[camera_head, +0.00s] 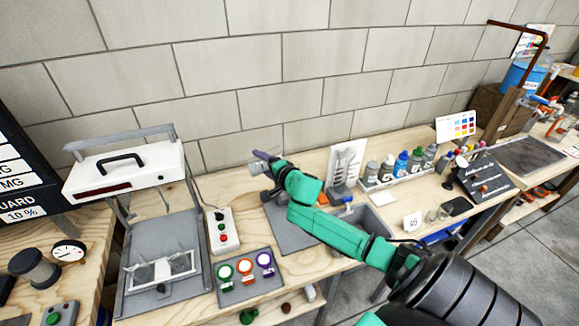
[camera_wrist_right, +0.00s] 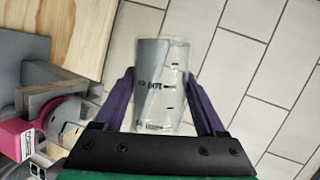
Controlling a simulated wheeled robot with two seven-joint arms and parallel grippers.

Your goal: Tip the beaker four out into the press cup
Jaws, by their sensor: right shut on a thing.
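My right gripper (camera_head: 266,163) is shut on a clear beaker (camera_wrist_right: 162,85) with dark printed marks. In the right wrist view the purple fingers (camera_wrist_right: 162,100) press on both sides of it. In the head view the beaker (camera_head: 258,168) is small and partly hidden by the gripper, held above the bench near the wall. I cannot read its number or tell whether it holds anything. A clear framed holder (camera_head: 160,270) sits on the grey base of the press at left; I cannot tell whether it is the press cup. My left gripper is not in view.
The white press head (camera_head: 125,168) with a black handle stands left of my right gripper. A button box (camera_head: 222,232) and a plate with three coloured rings (camera_head: 245,278) lie between them and the front edge. Several bottles (camera_head: 402,163) stand at right behind a grey sink (camera_head: 368,217).

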